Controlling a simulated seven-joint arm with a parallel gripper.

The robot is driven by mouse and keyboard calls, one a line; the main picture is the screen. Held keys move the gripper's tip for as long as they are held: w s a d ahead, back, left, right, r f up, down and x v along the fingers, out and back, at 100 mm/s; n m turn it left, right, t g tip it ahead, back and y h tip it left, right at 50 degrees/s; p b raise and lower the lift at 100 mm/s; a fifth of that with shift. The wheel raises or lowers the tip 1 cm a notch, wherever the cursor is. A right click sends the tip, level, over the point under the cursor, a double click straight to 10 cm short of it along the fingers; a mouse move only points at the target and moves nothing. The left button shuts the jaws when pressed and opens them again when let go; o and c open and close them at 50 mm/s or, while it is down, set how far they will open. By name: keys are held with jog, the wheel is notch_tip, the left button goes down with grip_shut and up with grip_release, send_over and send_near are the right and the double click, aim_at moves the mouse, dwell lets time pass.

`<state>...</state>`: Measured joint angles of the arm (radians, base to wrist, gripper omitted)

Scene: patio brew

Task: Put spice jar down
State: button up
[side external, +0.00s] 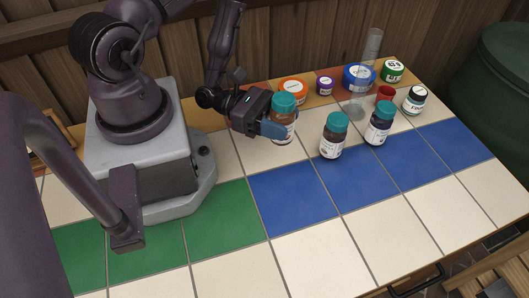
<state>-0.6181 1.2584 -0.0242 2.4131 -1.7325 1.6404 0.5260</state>
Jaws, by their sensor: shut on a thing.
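My gripper (276,130) is at the middle of the tiled table, shut on a spice jar (284,108) with a teal lid and reddish-brown contents. The jar is upright. I cannot tell whether its base touches the table. Two similar teal-lidded jars stand to its right: a brown one (333,137) and a darker one (379,124). They are apart from the held jar. The gripper's far finger is mostly hidden by the jar.
Behind are an orange-lidded tub (293,92), a purple-lidded jar (325,86), a blue-lidded tub (358,78), a green-lidded jar (392,71), a red cup (385,93) and a black-capped bottle (415,100). The front blue, green and white tiles (300,200) are clear.

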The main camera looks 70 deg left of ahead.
jog(key=shift+f, duration=2.85)
jog(key=shift+f, duration=0.1)
jog(key=o, duration=1)
jog(key=shift+c, duration=0.2)
jog(key=shift+a, duration=0.1)
jog(key=v, duration=0.2)
jog(key=shift+s+a, duration=0.25)
jog(key=shift+s, duration=0.05)
notch_tip(320, 180, up, 7)
